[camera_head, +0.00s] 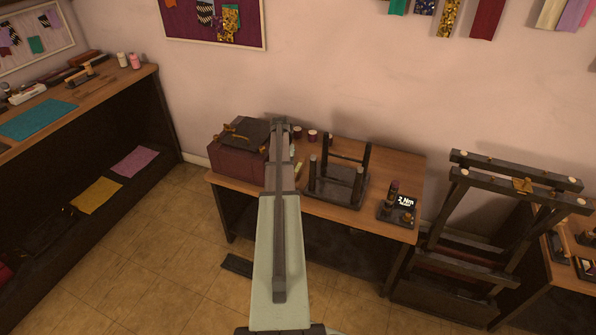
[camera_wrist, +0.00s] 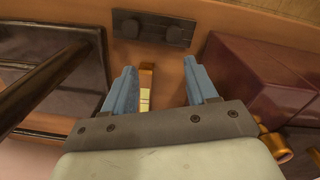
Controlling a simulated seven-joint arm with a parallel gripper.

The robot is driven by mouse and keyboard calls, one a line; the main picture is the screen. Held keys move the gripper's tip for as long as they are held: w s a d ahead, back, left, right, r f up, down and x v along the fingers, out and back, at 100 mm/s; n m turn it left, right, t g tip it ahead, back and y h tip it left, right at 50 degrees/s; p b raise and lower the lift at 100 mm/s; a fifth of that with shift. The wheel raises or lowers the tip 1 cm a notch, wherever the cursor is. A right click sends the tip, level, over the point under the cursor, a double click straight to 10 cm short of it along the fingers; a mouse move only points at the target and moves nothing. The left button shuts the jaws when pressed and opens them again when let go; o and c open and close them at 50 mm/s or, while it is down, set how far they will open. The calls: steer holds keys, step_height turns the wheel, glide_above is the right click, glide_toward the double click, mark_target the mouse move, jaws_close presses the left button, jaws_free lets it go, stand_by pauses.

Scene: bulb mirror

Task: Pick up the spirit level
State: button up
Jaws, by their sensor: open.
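A narrow spirit level with a brass-coloured end and a pale yellow-green middle (camera_wrist: 145,92) lies on the wooden table, between the fingers of my gripper (camera_wrist: 160,68) in the wrist view. It is nearer the left finger, and I cannot tell if they touch. Its near part is hidden behind my gripper's body. My gripper is open, with blue fingers apart on either side and nothing clamped. In the head view a small yellowish piece, likely the level (camera_head: 299,170), shows just right of my arm; my fingers are hidden there.
A dark red box (camera_head: 236,160) stands left of my arm; in the wrist view it is close by on the right (camera_wrist: 255,75). A dark frame stand (camera_head: 338,190) is on the right. A dark flat piece with two knobs (camera_wrist: 152,28) lies beyond my fingertips.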

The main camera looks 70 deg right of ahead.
steer(key=s+d+r+m, duration=0.25)
steer(key=d+r, duration=0.35)
steer(key=d, duration=0.5)
glide_above(298, 167)
steer(key=shift+m, duration=0.35)
steer(key=f, duration=0.8)
steer(key=shift+s+a+f, duration=0.2)
steer(key=shift+s+f, duration=0.05)
steer(key=shift+f, duration=0.05)
steer(key=shift+w+f, duration=0.2)
steer(key=shift+f, duration=2.4)
steer(key=c, duration=1)
